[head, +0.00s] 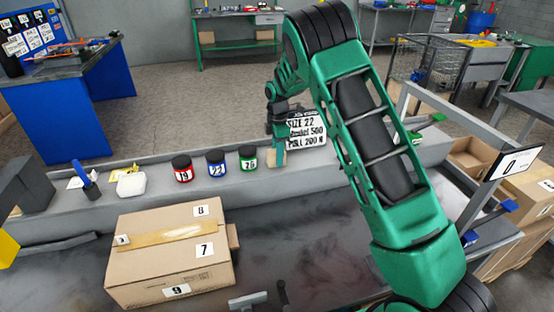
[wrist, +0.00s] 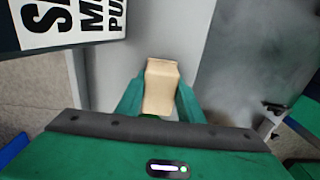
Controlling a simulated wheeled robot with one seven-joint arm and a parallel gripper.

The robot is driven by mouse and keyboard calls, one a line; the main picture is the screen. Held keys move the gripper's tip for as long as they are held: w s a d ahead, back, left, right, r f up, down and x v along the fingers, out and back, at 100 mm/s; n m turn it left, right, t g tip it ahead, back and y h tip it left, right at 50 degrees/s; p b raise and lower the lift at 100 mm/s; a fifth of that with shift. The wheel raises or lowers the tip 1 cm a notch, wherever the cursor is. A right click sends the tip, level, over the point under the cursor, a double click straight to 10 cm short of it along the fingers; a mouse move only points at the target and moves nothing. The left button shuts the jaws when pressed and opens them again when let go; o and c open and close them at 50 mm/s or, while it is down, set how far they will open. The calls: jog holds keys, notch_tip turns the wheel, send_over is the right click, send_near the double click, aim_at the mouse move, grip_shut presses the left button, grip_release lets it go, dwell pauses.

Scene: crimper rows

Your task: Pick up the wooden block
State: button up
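The wooden block (wrist: 160,88) is a pale tan piece between the two fingers of my gripper (wrist: 160,100) in the wrist view. The green fingers lie close against its two sides, and its far end reaches past their tips. In the head view, the block (head: 272,156) shows small at the lower end of my gripper (head: 278,143), over the back ledge beside the sign. I cannot tell from these views whether the block touches the ledge.
A sign (head: 306,131) stands just right of the gripper. Red (head: 182,168), blue (head: 216,163) and green (head: 248,158) jars stand left on the ledge. A large cardboard box (head: 150,275) lies in front. A metal frame (head: 470,190) stands at right.

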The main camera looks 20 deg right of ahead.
jog(key=shift+c, duration=1.1)
jog(key=shift+r, duration=0.1)
notch_tip(320, 180, up, 10)
jog(key=shift+f, duration=0.1)
